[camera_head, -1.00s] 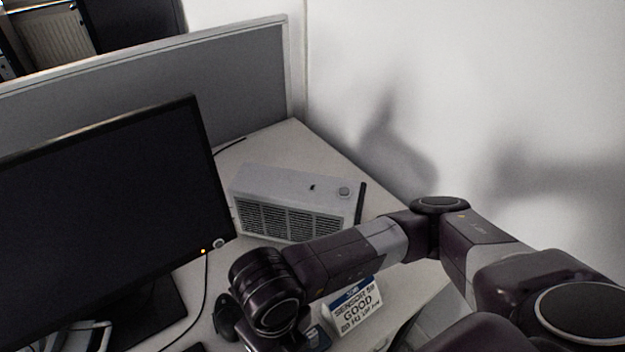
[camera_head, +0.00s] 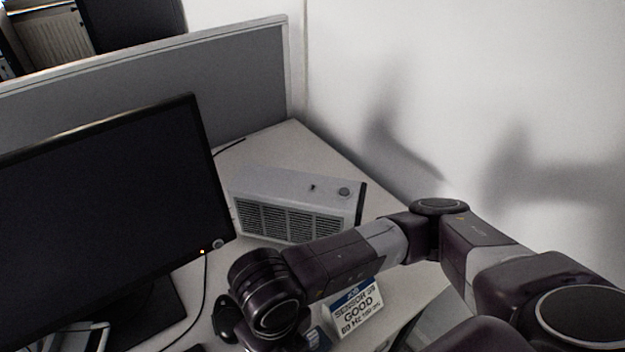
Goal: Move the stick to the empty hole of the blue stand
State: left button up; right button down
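My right arm comes in from the right, and its dark wrist (camera_head: 268,290) hangs over the desk in front of the grey box. Only a dark part of my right gripper (camera_head: 227,318) shows at the wrist's lower left; its fingertips are hidden, so I cannot tell whether it is open or holds anything. I cannot make out the stick, the blue stand or its empty hole. A small bluish patch (camera_head: 320,338) shows beside the wrist at the bottom edge, too little to identify. My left gripper is not in view.
A black monitor (camera_head: 105,215) fills the left. A grey vented box (camera_head: 290,205) stands on the desk (camera_head: 300,150) behind the wrist. A grey partition (camera_head: 215,80) and white wall bound the desk.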

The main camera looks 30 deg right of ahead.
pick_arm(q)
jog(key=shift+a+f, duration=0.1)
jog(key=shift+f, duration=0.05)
pick_arm(e)
jog(key=shift+f, duration=0.1)
jog(key=c, duration=1.8)
grip_release()
jog(key=shift+r+p, duration=0.7)
jog(key=shift+r, duration=0.5)
jog(key=shift+r+p, duration=0.55)
jog(key=shift+r, duration=0.3)
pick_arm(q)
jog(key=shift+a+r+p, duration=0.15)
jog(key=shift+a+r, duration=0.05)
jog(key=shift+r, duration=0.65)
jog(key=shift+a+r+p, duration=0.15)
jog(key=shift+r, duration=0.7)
pick_arm(e)
jog(key=shift+r, duration=0.55)
